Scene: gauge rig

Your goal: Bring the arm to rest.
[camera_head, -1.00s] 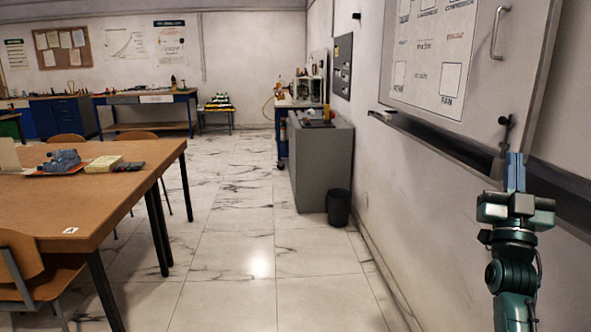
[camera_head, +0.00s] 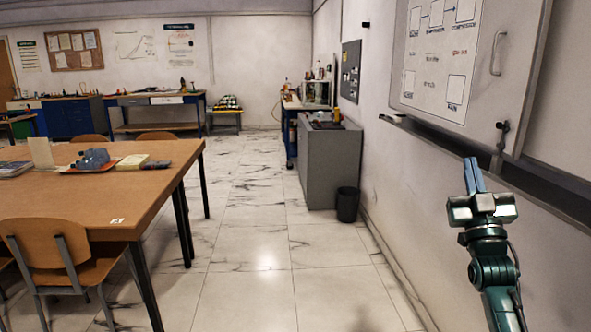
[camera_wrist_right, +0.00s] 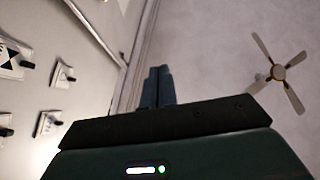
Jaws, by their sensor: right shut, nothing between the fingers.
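My right gripper (camera_head: 474,175) is at the right of the head view, pointing up in front of the wall. Its two blue fingers are shut together with nothing between them. In the right wrist view the shut fingers (camera_wrist_right: 158,87) point up toward the ceiling. The arm below the gripper is raised and stands apart from the wall panel. My left gripper does not show in either view.
A wall panel (camera_head: 480,65) with a handle (camera_head: 498,54) and a dark ledge (camera_head: 450,146) are at the right. A grey cabinet (camera_head: 331,170) and black bin (camera_head: 347,205) stand along the wall. A wooden table (camera_head: 120,195) and chair (camera_head: 65,260) are at the left. The middle floor is clear.

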